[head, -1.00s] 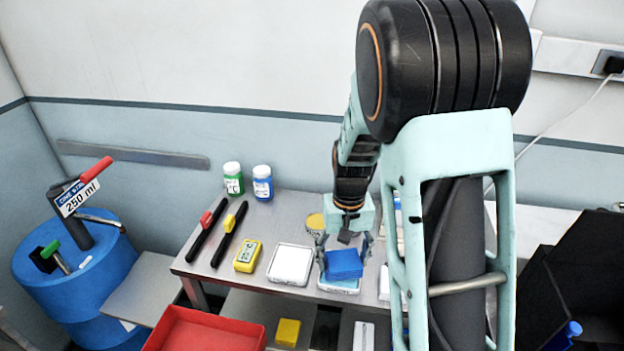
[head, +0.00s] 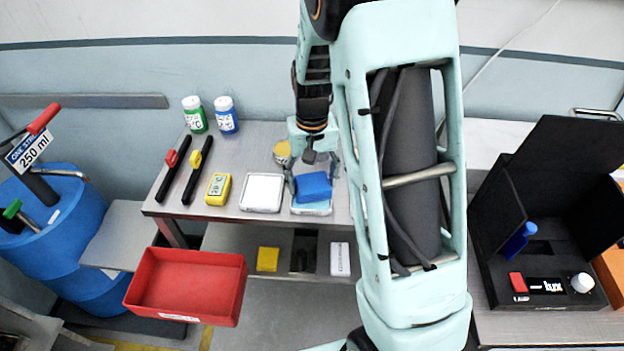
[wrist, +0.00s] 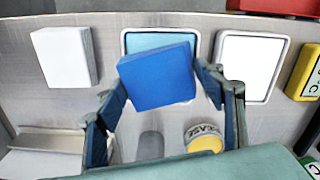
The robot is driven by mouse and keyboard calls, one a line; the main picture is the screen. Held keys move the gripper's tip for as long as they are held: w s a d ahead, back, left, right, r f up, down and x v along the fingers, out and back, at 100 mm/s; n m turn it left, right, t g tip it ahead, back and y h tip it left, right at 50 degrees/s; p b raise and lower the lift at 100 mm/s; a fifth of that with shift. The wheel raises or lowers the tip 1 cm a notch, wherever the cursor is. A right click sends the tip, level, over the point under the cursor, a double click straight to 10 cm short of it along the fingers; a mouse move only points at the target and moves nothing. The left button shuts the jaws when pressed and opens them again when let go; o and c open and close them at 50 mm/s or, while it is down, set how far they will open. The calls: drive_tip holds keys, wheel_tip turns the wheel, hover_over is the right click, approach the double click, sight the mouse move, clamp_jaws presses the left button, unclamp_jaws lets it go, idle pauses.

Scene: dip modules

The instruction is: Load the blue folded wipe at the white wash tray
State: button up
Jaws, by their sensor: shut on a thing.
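The blue folded wipe (head: 314,187) is held between the fingers of my gripper (head: 312,176), slightly tilted. In the wrist view the wipe (wrist: 157,77) covers much of a white-rimmed tray with a light blue inside (wrist: 134,41). The wipe appears just above that tray; whether it touches is unclear. The white wash tray (head: 262,193), white inside with a pale rim, lies immediately left of the light blue tray in the head view. It shows on the right in the wrist view (wrist: 251,66), with nothing on it.
A round yellow-topped container (head: 282,151) is behind. A red bin (head: 187,285) stands in front, lower.

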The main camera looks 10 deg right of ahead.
drive_tip(key=shift+f+b, duration=0.4)
drive_tip(key=shift+f, duration=0.15)
idle(1.2)
drive_tip(key=shift+r+p, duration=2.5)
drive_tip(key=shift+r, duration=1.1)
drive_tip(key=shift+f, duration=0.15)
drive_tip(key=shift+s+f, duration=0.6)
drive_tip(key=shift+f, duration=0.1)
